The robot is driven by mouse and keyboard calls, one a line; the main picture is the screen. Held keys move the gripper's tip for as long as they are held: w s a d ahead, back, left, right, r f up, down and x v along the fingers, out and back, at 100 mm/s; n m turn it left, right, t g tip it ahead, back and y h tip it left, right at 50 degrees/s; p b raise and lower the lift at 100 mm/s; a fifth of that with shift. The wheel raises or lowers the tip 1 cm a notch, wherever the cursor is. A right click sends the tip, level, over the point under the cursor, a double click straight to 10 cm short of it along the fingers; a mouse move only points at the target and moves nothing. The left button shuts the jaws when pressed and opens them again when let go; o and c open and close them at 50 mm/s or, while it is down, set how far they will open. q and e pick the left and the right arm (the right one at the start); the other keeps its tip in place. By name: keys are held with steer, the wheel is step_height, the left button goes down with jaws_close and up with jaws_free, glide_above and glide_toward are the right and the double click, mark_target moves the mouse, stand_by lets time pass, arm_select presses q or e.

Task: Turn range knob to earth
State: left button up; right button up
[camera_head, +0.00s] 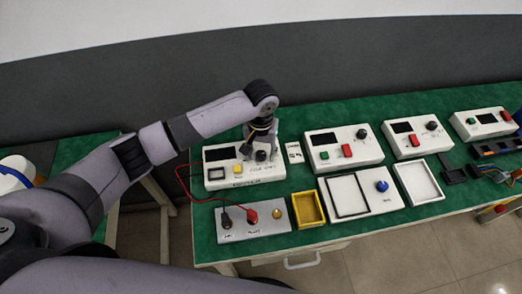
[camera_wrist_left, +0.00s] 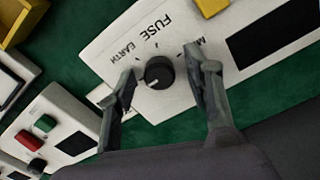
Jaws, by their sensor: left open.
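The range knob (camera_head: 261,156) is a black round knob on a white tester box (camera_head: 222,181) with a dark display. In the left wrist view the knob (camera_wrist_left: 159,72) has printed marks around it, with EARTH to its left, FUSE above and a partly hidden label starting with M to its right. A pale line on the knob points to the lower left in that view. My left gripper (camera_head: 252,141) is over the box at the knob. In the wrist view its open fingers (camera_wrist_left: 167,75) stand on either side of the knob, with gaps visible. My right gripper is out of view.
A grey terminal box (camera_head: 262,232) with red and black leads stands in front of the tester. A yellow tray (camera_head: 308,208) is right of it. Other white instrument boxes (camera_head: 345,147) stand to the right on the green bench top (camera_head: 300,112), which has free room behind them.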

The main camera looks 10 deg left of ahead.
arm_select(q)
jaws_close()
stand_by(0.6)
steer(key=shift+r, duration=0.1)
steer(key=shift+r+m+p, duration=0.15)
steer(key=shift+m+p, duration=0.75)
steer(key=shift+p, duration=0.25)
steer(key=m+p, duration=0.2)
steer(key=shift+m, duration=0.3)
steer(key=m+p, duration=0.2)
steer(key=m, duration=0.1)
steer(key=shift+m, duration=0.3)
steer(key=shift+m+p, duration=0.55)
steer(key=shift+m, duration=1.25)
steer(key=shift+f, duration=0.2)
